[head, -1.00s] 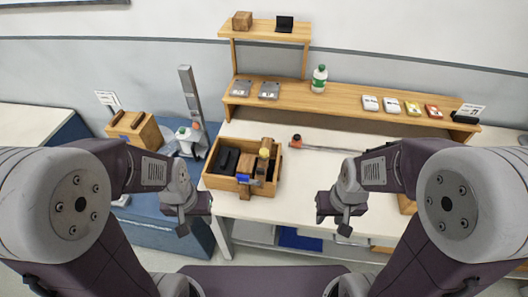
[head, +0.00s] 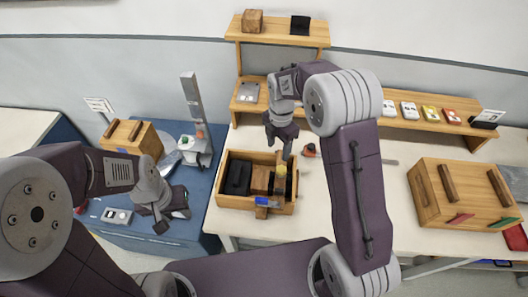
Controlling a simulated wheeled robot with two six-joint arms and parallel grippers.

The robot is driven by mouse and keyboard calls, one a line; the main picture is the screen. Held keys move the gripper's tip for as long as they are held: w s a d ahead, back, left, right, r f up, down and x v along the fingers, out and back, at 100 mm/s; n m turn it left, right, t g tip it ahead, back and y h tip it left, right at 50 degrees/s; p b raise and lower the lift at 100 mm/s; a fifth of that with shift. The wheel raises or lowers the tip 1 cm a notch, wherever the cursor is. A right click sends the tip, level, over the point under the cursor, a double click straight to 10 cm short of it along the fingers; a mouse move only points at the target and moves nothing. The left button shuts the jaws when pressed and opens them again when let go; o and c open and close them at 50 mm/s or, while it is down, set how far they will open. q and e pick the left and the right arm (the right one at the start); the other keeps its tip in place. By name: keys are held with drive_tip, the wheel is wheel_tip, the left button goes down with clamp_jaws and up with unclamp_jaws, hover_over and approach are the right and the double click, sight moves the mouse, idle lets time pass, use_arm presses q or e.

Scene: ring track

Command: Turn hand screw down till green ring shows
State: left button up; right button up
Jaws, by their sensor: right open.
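My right gripper (head: 279,148) is open, pointing down above the back right part of a wooden box (head: 225,203). In the box, a yellow-topped upright piece (head: 281,172) stands just below the gripper in the picture, with a blue part (head: 263,201) at the front rim. I cannot tell whether the gripper touches anything. A hand screw is not clearly made out, and I see no green ring for certain. My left gripper (head: 172,220) hangs over the blue bench at left, with no held thing visible; its jaws are too unclear to read.
A grey upright stand (head: 192,100) with a small base is on the blue bench (head: 200,222). A handled wooden case (head: 440,203) is at right. A wooden shelf (head: 400,122) runs behind.

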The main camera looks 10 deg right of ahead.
approach(281, 169)
drive_tip(key=s, duration=0.2)
drive_tip(key=f, duration=0.2)
drive_tip(key=w+f+p, duration=0.1)
drive_tip(key=f, duration=0.2)
drive_tip(key=w+f, duration=0.1)
drive_tip(key=f, duration=0.2)
drive_tip(key=shift+w+a+p, duration=0.15)
drive_tip(key=shift+w+p, duration=0.1)
drive_tip(key=shift+p, duration=0.1)
drive_tip(key=shift+s+f, duration=0.2)
drive_tip(key=shift+s+d, duration=0.35)
drive_tip(key=shift+s, duration=0.05)
drive_tip(key=shift+w+a+f, duration=0.1)
drive_tip(key=shift+w, duration=0.1)
drive_tip(key=c, duration=0.3)
drive_tip(key=shift+w+a, duration=0.1)
drive_tip(key=c, duration=0.5)
clamp_jaws()
use_arm(q)
drive_tip(key=s+r, duration=0.1)
drive_tip(key=s+d+r, duration=0.1)
drive_tip(key=shift+s+d+r, duration=0.15)
drive_tip(key=shift+s+r, duration=0.15)
drive_tip(key=shift+r, duration=0.05)
